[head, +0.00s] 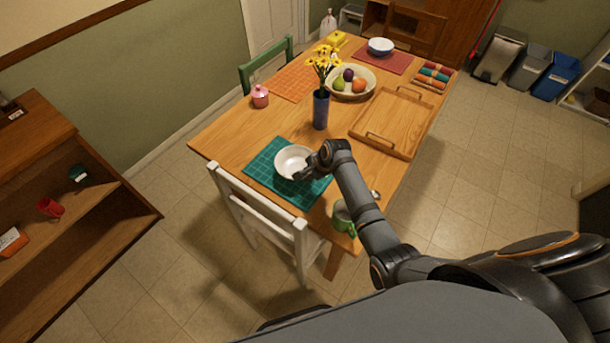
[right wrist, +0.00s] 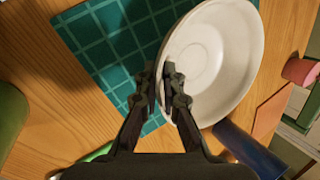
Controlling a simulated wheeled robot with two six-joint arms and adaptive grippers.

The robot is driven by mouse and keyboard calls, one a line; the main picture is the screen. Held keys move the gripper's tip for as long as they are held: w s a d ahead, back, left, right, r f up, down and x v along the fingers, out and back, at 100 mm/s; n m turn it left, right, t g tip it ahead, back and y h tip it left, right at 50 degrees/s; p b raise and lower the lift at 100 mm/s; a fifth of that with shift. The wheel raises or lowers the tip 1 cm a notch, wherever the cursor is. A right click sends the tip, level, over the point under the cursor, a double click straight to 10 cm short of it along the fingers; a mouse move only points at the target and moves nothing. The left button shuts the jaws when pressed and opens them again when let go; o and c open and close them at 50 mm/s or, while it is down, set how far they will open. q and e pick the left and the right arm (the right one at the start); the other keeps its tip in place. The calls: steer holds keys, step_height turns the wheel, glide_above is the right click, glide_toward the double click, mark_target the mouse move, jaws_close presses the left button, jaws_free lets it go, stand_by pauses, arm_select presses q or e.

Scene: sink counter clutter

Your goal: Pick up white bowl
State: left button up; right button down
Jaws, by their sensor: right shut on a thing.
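The white bowl (head: 291,160) is at the teal placemat (head: 266,172) on the wooden table, close to the table's near left side. My right gripper (head: 304,174) is at the bowl's right-hand rim in the head view. In the right wrist view the white bowl (right wrist: 218,62) fills the upper right, and my right gripper (right wrist: 160,85) has one finger on each side of its rim, shut on it. I cannot tell whether the bowl touches the mat. My left gripper is not in view.
A blue vase (head: 320,108) with yellow flowers stands behind the bowl. A green mug (head: 343,218) is near the front corner. A wooden tray (head: 391,122) lies to the right. A white chair (head: 262,212) stands at the near side.

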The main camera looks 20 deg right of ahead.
step_height(320, 180, up, 2)
steer(key=shift+w+r, duration=0.1)
steer(key=shift+w, duration=0.05)
steer(key=s+d+r+b, duration=0.1)
steer(key=s+d+r, duration=0.7)
steer(key=d, duration=0.3)
steer(key=shift+s+r, duration=0.4)
steer(key=shift+r, duration=0.45)
